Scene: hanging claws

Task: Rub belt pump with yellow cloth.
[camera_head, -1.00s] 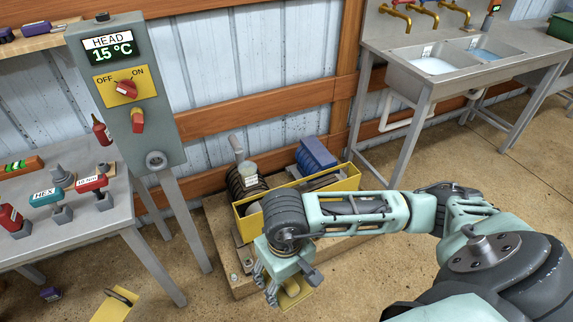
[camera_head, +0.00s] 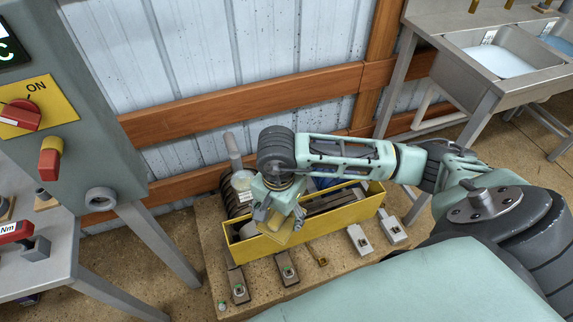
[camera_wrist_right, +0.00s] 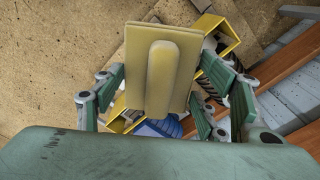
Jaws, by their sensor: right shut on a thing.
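The belt pump stands on a low base, with a long yellow guard (camera_head: 340,215), a black ribbed part (camera_head: 230,190) at its left end and a blue part (camera_head: 325,182) behind, partly hidden by my arm. My right gripper (camera_head: 281,222) is shut on the yellow cloth (camera_head: 276,238), which looks like a flat pad with a raised rib. The cloth is at the near side of the guard; I cannot tell whether they touch. In the right wrist view the cloth (camera_wrist_right: 137,85) fills the middle, between the fingers, with the guard behind it. My left gripper is out of view.
A control post (camera_head: 75,120) with a red switch stands at the left. A steel sink bench (camera_head: 470,85) is at the upper right. Several small fittings (camera_head: 287,268) sit along the base's front edge. A wooden rail (camera_head: 240,103) runs behind the pump.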

